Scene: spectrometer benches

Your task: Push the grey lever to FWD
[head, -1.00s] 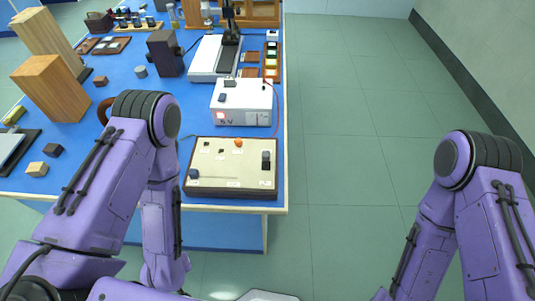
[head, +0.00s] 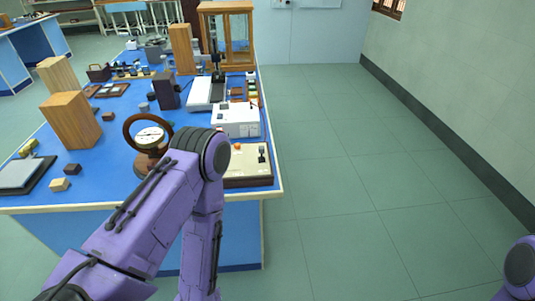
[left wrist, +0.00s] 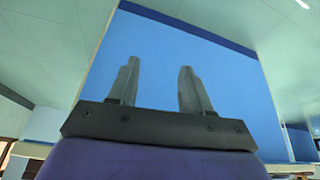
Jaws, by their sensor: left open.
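The beige control panel (head: 248,163) sits near the front right corner of the blue bench. My left arm hides its left part. An orange knob and a dark switch or lever (head: 262,155) show on its visible part. I cannot make out a FWD mark or tell whether this dark part is the grey lever. My left gripper (left wrist: 158,88) shows in the left wrist view, open and empty, with a plain blue surface beyond it. It is not visible in the head view. My right gripper is out of view.
A white power box (head: 236,120) stands behind the panel. Wooden blocks (head: 71,121) stand farther left. The floor (head: 340,190) right of the bench is clear.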

